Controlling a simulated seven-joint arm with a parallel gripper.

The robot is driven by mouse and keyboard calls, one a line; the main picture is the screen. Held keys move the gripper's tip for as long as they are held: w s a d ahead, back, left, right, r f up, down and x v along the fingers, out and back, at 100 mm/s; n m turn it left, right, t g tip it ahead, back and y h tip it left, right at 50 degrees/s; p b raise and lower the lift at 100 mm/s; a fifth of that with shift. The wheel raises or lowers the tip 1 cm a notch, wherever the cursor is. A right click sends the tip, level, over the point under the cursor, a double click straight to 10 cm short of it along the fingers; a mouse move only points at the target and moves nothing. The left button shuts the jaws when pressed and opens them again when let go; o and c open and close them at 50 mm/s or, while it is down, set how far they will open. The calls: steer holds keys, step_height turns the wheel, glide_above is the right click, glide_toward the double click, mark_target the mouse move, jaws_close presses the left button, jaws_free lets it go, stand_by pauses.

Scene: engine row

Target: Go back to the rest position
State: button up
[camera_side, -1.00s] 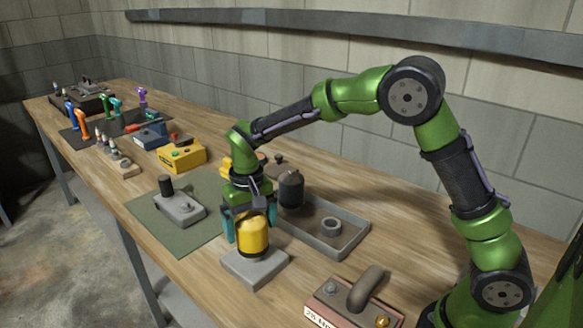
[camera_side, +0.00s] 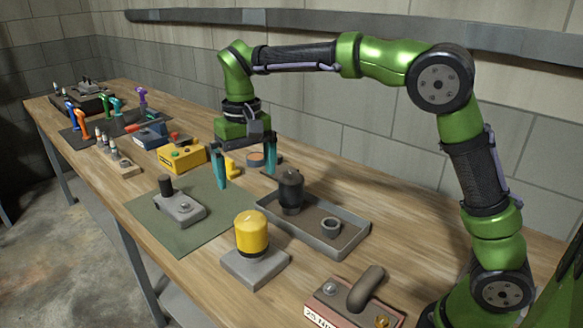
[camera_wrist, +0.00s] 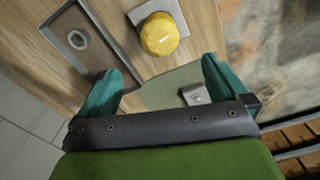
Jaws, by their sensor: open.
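My gripper (camera_side: 246,172) is open and empty, raised above the bench behind the green mat. Its two teal fingers point down and are spread wide; they also show in the wrist view (camera_wrist: 160,88). My arm is bent up and over the bench from the right. A yellow cylinder (camera_side: 251,232) with a dark lower band stands upright on a grey square block (camera_side: 256,268), apart from the gripper. In the wrist view the yellow cylinder (camera_wrist: 160,34) is seen from above, beyond the fingertips.
A grey tray (camera_side: 338,243) holds a dark canister (camera_side: 290,192) and a grey ring (camera_side: 331,226). A grey fixture (camera_side: 180,207) stands on the green mat (camera_side: 150,224). A reddish block with a curved handle (camera_side: 357,303) is at the front. Yellow (camera_side: 182,156) and blue boxes stand farther left.

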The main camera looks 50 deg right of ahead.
steer(key=s+d+t+y, duration=0.1)
steer(key=s+d+t, duration=0.2)
steer(key=s, duration=0.7)
steer(key=s+d+t+y, duration=0.1)
steer(key=s+d+t, duration=0.2)
steer(key=s, duration=0.8)
steer(key=shift+s+d+m+t, duration=0.2)
steer(key=shift+d+m+t, duration=0.2)
steer(key=shift+t, duration=0.2)
